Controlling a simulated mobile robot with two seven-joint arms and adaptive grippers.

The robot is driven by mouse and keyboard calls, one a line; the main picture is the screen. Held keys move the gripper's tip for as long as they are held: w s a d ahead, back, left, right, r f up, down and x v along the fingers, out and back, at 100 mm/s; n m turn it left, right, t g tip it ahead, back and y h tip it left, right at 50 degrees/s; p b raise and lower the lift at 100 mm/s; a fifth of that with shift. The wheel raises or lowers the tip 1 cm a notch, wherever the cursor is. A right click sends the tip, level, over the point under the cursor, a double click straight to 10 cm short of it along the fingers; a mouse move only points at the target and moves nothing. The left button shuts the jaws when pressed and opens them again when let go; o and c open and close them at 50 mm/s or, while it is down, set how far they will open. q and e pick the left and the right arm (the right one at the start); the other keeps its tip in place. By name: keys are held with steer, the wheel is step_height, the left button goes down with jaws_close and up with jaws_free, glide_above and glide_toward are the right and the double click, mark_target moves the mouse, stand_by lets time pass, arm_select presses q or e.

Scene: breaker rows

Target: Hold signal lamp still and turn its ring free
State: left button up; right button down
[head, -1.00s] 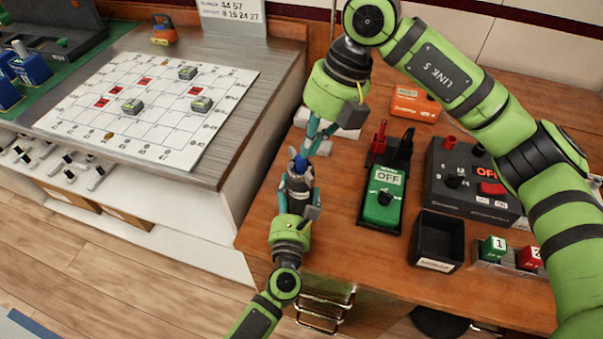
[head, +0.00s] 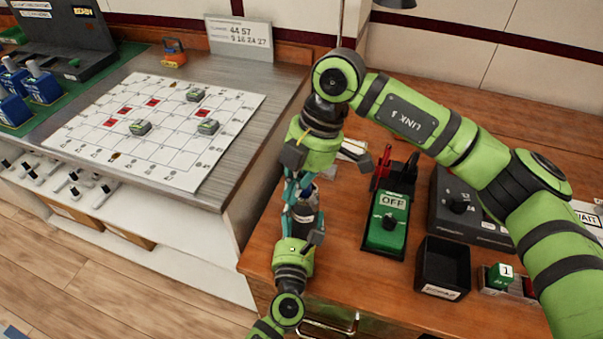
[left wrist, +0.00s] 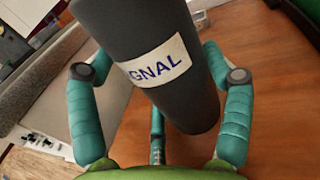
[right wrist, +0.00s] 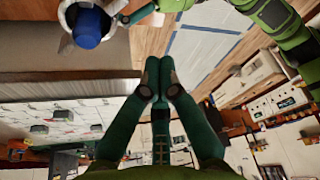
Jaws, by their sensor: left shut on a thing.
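The signal lamp is a dark grey cylinder (left wrist: 150,60) with a white label, part of which reads "GNAL", in the left wrist view. My left gripper (head: 304,212) is shut around its body and holds it above the bench's left edge. The lamp's blue top (right wrist: 88,28) shows in the right wrist view, with a pale rim around it. My right gripper (right wrist: 159,78) has its fingertips together with nothing between them, apart from the blue top.
A green device marked OFF (head: 386,229), a black open bin (head: 443,270) and a dark control box (head: 462,203) stand on the wooden bench (head: 350,290) to the right. A metal-topped counter with a white grid board (head: 155,130) is at left, across a gap.

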mark_target(309, 200)
steer(key=f, duration=0.3)
steer(key=d+f, duration=0.1)
steer(key=shift+w+d+f, duration=0.1)
steer(key=shift+w+f, duration=0.15)
steer(key=shift+w, duration=0.05)
steer(key=shift+w+d, duration=0.25)
steer(key=shift+d, duration=0.25)
steer(key=shift+d, duration=0.25)
